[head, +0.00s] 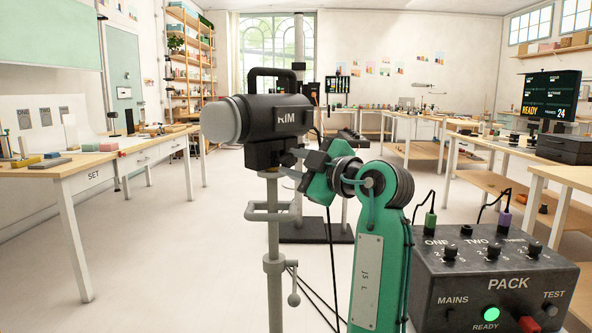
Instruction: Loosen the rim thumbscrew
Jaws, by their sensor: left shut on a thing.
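The rim lamp (265,117), a dark cylinder marked RIM with a pale round front and a top handle, sits on a grey stand (273,235). A dark mounting block (262,154) joins the lamp to the stand top. My left gripper (299,166), on the green arm, is at the right side of this block, just below the lamp. It is shut on the rim thumbscrew, which is mostly hidden by the fingers and block. My right gripper is not in view.
A black PACK box (493,278) with knobs and a green READY light is at the lower right, close to my arm. A table marked SET (92,174) is at the left. Cables hang behind the stand. Floor at left centre is clear.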

